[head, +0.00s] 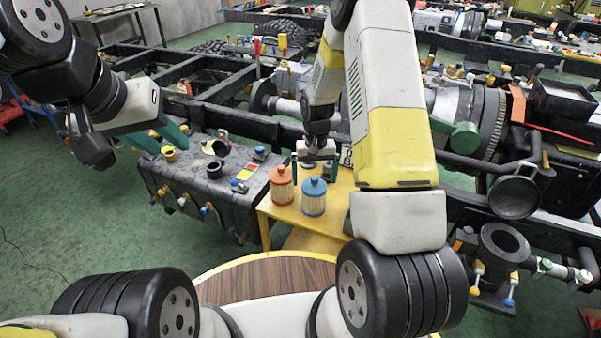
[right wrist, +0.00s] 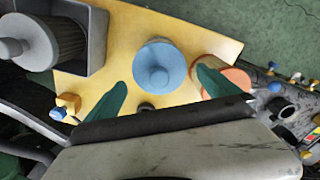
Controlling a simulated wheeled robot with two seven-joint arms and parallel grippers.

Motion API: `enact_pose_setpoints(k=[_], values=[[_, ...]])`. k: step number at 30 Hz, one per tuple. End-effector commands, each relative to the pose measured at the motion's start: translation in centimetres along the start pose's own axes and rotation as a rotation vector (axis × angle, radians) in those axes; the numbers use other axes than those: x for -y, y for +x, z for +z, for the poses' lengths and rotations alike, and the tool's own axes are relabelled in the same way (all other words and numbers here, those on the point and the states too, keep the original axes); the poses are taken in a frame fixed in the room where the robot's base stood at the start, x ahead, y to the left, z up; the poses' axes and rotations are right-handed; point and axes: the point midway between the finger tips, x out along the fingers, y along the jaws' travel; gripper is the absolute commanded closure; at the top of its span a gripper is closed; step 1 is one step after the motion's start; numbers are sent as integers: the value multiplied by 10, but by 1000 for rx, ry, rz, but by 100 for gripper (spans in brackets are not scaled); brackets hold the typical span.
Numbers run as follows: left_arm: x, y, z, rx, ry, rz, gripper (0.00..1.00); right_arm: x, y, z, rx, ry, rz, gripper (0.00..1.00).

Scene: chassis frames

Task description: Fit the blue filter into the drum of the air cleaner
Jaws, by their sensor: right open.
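The blue filter (head: 314,197) stands upright on a yellow stand (head: 275,212), its pale pleated side under a blue cap. In the right wrist view, its round blue top (right wrist: 158,66) shows between the two green fingers. My right gripper (head: 315,166) is open and empty, just behind and above the filter in the head view; I see no contact. My left gripper (head: 168,146) is open, over the dark tank at the left. A black open-mouthed cylinder (head: 503,243) at the right may be the air cleaner's drum; I cannot tell for sure.
An orange filter (head: 282,186) stands close left of the blue one; it also shows in the right wrist view (right wrist: 238,79). The dark tank (head: 215,180) carries several small fittings. Black frame rails lie behind.

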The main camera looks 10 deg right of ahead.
Motion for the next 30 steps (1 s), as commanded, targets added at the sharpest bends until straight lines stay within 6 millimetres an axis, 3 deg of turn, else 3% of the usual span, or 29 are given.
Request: enact_pose_setpoints(k=[15,24,30], values=[[0,0,0,0,0,0,64,1,66,8,0,0,0,0],[0,0,0,0,0,0,64,2,70,8,-2,0,0,0],[0,0,0,0,0,0,64,2,70,8,-2,0,0,39]])
